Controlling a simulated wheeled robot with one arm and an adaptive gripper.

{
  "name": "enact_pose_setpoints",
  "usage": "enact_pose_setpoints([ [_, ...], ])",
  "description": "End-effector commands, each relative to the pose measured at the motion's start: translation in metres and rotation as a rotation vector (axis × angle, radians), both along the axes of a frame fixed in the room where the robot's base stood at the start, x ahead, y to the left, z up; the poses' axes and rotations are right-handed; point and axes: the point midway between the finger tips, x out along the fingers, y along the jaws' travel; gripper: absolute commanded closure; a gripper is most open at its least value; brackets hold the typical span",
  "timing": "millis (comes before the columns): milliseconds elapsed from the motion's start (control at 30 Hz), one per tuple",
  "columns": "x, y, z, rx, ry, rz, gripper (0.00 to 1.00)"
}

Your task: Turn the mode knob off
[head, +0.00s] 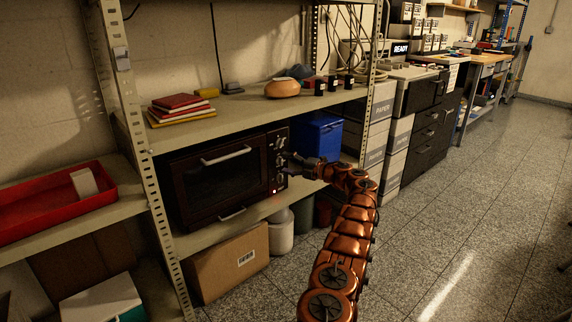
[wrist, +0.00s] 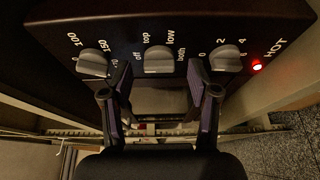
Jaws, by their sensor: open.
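The dark toaster oven (head: 222,180) stands on the middle shelf, with its knob panel on its right side. In the wrist view the mode knob (wrist: 158,60) is the middle of three grey knobs, marked off, top, low and both. I cannot tell surely which mark it points to. My gripper (wrist: 159,94) is open and empty, its two fingers apart, left and right of the mode knob's line and short of the panel. In the head view my gripper (head: 289,164) is in front of the panel and partly hides the knobs.
A knob marked 50 to 150 or so (wrist: 92,63) sits left of the mode knob, a numbered knob (wrist: 225,58) right. A red light (wrist: 256,67) by HOT is lit. A blue bin (head: 320,138) stands right of the oven; a shelf (head: 240,110) runs above.

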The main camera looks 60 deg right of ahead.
Motion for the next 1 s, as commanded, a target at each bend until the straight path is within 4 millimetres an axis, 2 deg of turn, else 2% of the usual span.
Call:
enact_pose_setpoints([
  [233,-0.016,-0.001,0.0,0.005,-0.003,0.001,0.4],
  [500,-0.064,-0.007,0.002,0.0,-0.004,-0.002,0.4],
  [700,-0.093,-0.011,0.0,0.001,-0.003,0.001,0.4],
  [833,-0.105,-0.012,-0.001,0.002,-0.003,0.0,0.4],
  [1000,-0.11,-0.013,0.0,0.003,-0.003,0.0,0.4],
])
